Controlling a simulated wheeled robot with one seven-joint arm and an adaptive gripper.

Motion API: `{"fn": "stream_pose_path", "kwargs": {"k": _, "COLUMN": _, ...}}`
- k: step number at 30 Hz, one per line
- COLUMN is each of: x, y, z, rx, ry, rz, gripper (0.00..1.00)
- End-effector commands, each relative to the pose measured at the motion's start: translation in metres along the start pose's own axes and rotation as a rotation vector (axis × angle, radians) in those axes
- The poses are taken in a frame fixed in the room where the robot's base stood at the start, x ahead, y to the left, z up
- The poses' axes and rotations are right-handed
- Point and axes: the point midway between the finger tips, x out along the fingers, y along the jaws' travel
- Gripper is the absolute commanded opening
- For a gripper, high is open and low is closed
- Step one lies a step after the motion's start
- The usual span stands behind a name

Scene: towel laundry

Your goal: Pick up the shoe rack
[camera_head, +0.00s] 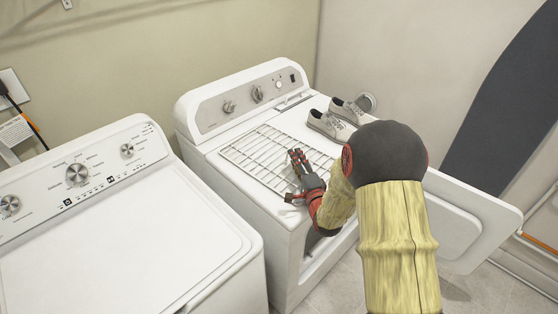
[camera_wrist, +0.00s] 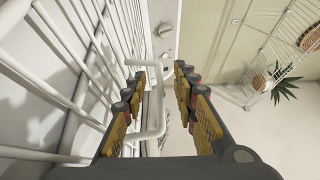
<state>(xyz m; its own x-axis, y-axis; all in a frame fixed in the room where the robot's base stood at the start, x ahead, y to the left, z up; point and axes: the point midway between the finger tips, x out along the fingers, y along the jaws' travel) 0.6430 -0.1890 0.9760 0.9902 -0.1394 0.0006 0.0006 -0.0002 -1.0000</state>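The shoe rack (camera_head: 262,150) is a white wire grid lying on top of the right-hand machine. Its wires also fill the left of the wrist view (camera_wrist: 75,68). My gripper (camera_head: 298,160) is at the rack's right side, low over the machine top. In the wrist view my gripper (camera_wrist: 163,92) has its fingers apart, with a white wire loop (camera_wrist: 159,115) of the rack between them. The loop looks closer to the left finger, and I cannot tell whether it touches. My gripper hides part of the rack's front right side in the head view.
A pair of grey shoes (camera_head: 333,122) stands behind my gripper on the right-hand machine (camera_head: 225,180). That machine's door (camera_head: 465,215) hangs open at the right. A second white machine (camera_head: 120,240) stands at the left. A dark ironing board (camera_head: 500,110) leans on the wall.

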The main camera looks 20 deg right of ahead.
Motion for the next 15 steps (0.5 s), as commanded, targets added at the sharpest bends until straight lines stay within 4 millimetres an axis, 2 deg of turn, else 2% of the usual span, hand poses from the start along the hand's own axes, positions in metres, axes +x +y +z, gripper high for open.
{"fn": "stream_pose_path", "kwargs": {"k": 5, "x": 0.017, "y": 0.001, "z": -0.001, "rx": 0.0, "ry": 0.001, "rz": 0.0, "gripper": 0.29}}
{"fn": "stream_pose_path", "kwargs": {"k": 12, "x": 0.018, "y": 0.0, "z": -0.001, "rx": 0.0, "ry": 0.001, "rz": 0.001, "gripper": 0.29}}
{"fn": "stream_pose_path", "kwargs": {"k": 15, "x": 0.018, "y": 0.0, "z": -0.001, "rx": 0.0, "ry": 0.001, "rz": 0.001, "gripper": 0.23}}
